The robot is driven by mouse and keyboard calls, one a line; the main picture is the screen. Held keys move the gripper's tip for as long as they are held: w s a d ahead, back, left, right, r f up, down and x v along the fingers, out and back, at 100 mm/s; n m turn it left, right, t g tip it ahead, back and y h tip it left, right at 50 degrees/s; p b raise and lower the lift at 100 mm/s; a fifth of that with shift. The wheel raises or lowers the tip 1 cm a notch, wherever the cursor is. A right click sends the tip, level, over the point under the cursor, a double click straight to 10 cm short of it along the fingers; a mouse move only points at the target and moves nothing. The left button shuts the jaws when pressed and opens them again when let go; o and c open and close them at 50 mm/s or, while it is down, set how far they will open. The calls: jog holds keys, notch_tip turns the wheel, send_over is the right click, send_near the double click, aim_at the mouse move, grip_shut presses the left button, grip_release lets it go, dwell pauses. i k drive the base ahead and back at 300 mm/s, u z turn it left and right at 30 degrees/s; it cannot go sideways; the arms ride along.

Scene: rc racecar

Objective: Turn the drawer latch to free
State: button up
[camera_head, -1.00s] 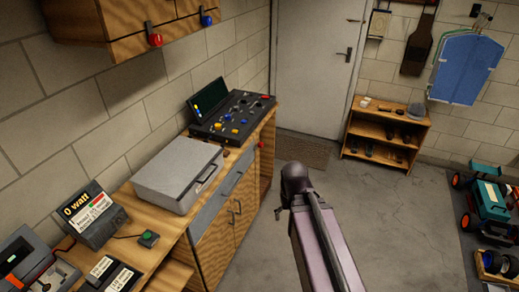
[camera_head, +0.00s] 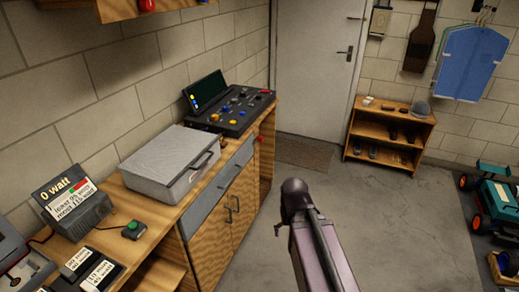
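A wooden workbench cabinet (camera_head: 213,246) stands along the left wall. A long grey drawer front (camera_head: 213,192) with a dark handle lies under its top edge, above wooden doors with dark pulls. A red knob (camera_head: 258,139) shows at the right of the drawer front; I cannot tell whether it is the latch. No latch can be made out clearly, nor its turn. My arm (camera_head: 314,240) reaches up from the bottom, right of the cabinet and apart from it. My gripper's fingers do not show.
On the bench are a grey case (camera_head: 168,160), a control panel (camera_head: 232,113), a watt display (camera_head: 72,200) and a green button (camera_head: 133,229). A low shelf (camera_head: 388,140) stands at the back, with a car (camera_head: 497,203) at right. Floor between is clear.

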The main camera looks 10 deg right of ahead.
aim_at(260, 138)
jog(key=z, duration=0.05)
jog(key=k, duration=0.65)
jog(key=z, duration=0.35)
jog(key=i, duration=1.8)
jog(key=u, duration=0.6)
